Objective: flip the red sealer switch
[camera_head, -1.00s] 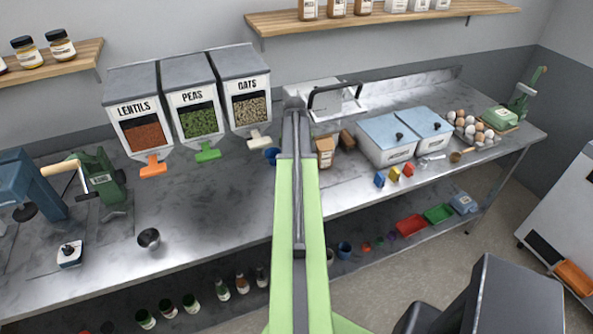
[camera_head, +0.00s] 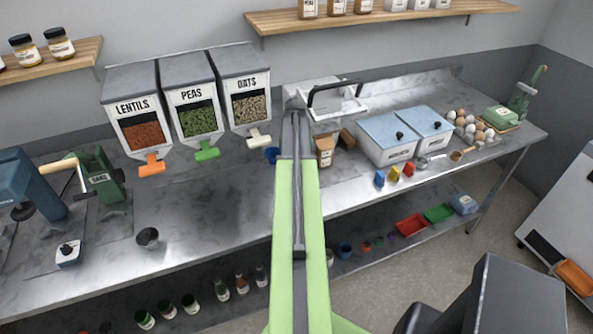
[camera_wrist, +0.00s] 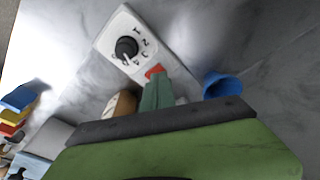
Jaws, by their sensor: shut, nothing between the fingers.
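The red switch (camera_wrist: 154,70) sits on a white control panel (camera_wrist: 118,30), beside a black dial (camera_wrist: 127,48), in the wrist view. My gripper (camera_wrist: 156,82) is shut and empty, with its dark green fingers right at the switch. They overlap its lower edge in the picture; I cannot tell whether they touch. In the head view, the white sealer (camera_head: 345,106) with its black bar handle stands at the back of the counter, beyond my arm. The switch and my gripper's fingertips are hidden there behind my arm.
A blue cup (camera_wrist: 222,84) stands close right of the fingers, and a round brown-topped item (camera_wrist: 121,104) is close left. In the head view, a brown packet (camera_head: 325,152) and blue-lidded bins (camera_head: 385,142) stand right of my arm. Dispensers (camera_head: 197,105) hang left.

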